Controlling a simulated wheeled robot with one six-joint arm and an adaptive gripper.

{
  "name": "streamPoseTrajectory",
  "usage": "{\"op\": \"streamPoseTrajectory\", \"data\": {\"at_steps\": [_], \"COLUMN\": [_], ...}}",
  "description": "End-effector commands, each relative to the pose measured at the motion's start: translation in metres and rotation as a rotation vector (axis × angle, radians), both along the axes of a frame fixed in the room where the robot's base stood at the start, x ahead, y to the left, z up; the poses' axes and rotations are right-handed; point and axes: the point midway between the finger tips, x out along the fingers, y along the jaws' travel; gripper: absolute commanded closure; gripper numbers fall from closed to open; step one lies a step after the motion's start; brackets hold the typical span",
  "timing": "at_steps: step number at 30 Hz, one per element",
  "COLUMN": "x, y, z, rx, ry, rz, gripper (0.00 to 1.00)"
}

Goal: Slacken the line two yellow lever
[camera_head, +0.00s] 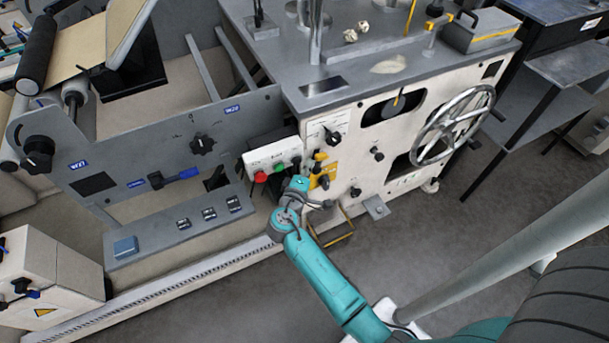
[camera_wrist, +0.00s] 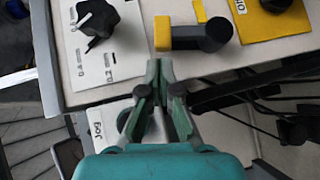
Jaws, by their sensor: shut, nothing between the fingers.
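A lever with a yellow end (camera_wrist: 177,36) and a dark round hub (camera_wrist: 213,36) lies sideways on the pale machine panel in the wrist view. My gripper (camera_wrist: 160,64) is shut and empty, with its fingertips just below the yellow end. Whether they touch it, I cannot tell. A second yellow piece (camera_wrist: 200,11) shows above the lever, cut off by the frame. In the head view, the yellow plate (camera_head: 324,175) is on the pale machine's front. My teal wrist (camera_head: 298,184) is close in front of it and partly hides that area.
A black knob (camera_wrist: 98,20) on a white plate is left of the lever. A yellow plate (camera_wrist: 268,20) with a dark knob is to the right. A box with red and green buttons (camera_head: 272,168) is beside my wrist. A handwheel (camera_head: 452,127) stands farther right. Grey floor (camera_head: 440,240) lies open in front.

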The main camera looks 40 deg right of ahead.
Motion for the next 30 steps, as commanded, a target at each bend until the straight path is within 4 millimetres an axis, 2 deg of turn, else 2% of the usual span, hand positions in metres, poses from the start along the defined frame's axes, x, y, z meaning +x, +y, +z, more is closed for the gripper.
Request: {"op": "streamPoseTrajectory", "data": {"at_steps": [6,18,25,30], "x": [0.008,0.009,0.004,0.004], "y": [-0.015,-0.017,-0.034,-0.034], "z": [-0.003,-0.003,-0.002,-0.002], "rx": [0.0,0.001,0.001,0.001], "ry": [0.0,0.0,0.0,-0.001], "rz": [-0.001,0.001,-0.001,0.001], "gripper": [1.0,1.0,1.0,1.0]}}
